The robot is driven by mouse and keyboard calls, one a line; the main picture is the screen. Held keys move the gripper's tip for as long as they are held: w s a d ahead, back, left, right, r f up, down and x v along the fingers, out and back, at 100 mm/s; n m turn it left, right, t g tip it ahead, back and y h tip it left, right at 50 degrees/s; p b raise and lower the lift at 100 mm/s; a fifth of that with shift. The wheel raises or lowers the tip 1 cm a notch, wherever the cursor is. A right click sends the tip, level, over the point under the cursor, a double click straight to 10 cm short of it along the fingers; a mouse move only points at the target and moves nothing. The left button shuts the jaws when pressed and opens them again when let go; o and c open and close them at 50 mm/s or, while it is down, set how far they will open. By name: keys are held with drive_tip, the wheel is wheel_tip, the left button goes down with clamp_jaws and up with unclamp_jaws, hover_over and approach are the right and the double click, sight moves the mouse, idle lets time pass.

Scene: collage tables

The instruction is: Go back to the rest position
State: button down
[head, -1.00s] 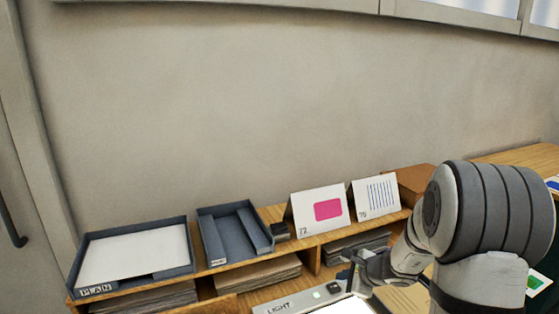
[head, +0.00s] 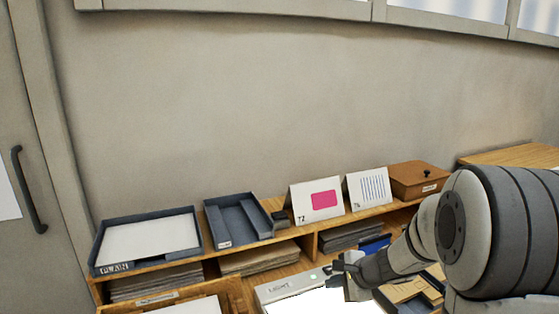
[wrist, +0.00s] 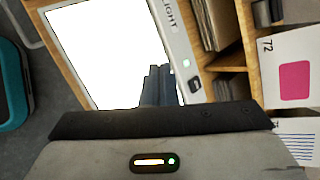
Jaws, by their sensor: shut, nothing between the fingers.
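My gripper (head: 340,278) is at the lower right of the head view, at the end of my raised arm. It is shut and empty. In the wrist view its fingers (wrist: 158,85) lie together over the right edge of a lit white light panel (wrist: 100,45). The light panel (head: 325,301) also shows below my gripper in the head view, marked LIGHT. I cannot tell the exact height of the fingers above the panel.
A shelf against the wall bears a PLAIN tray (head: 112,267) with white paper, a second grey tray (head: 213,232), a pink-patch card (head: 302,213), a blue-striped card (head: 355,200) and a brown lidded box (head: 405,188). A teal-rimmed bin (wrist: 12,85) stands left in the wrist view.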

drive_tip(key=s+a+r+n+g+h, duration=0.1)
drive_tip(key=s+a+r+n+g, duration=0.15)
drive_tip(key=s+n, duration=0.3)
drive_tip(key=s+a+r+n+g, duration=0.1)
drive_tip(key=s+r+n, duration=0.25)
drive_tip(key=s, duration=0.35)
drive_tip(key=s+d+n+h, duration=0.2)
drive_tip(key=s+n, duration=0.1)
drive_tip(key=s, duration=0.2)
drive_tip(key=s+d+r+n+h, duration=0.1)
drive_tip(key=s+d+n+h, duration=0.1)
drive_tip(key=s, duration=0.4)
drive_tip(key=shift+d+n+h, duration=0.4)
drive_tip(key=shift+d+n, duration=0.1)
drive_tip(key=shift+n, duration=0.4)
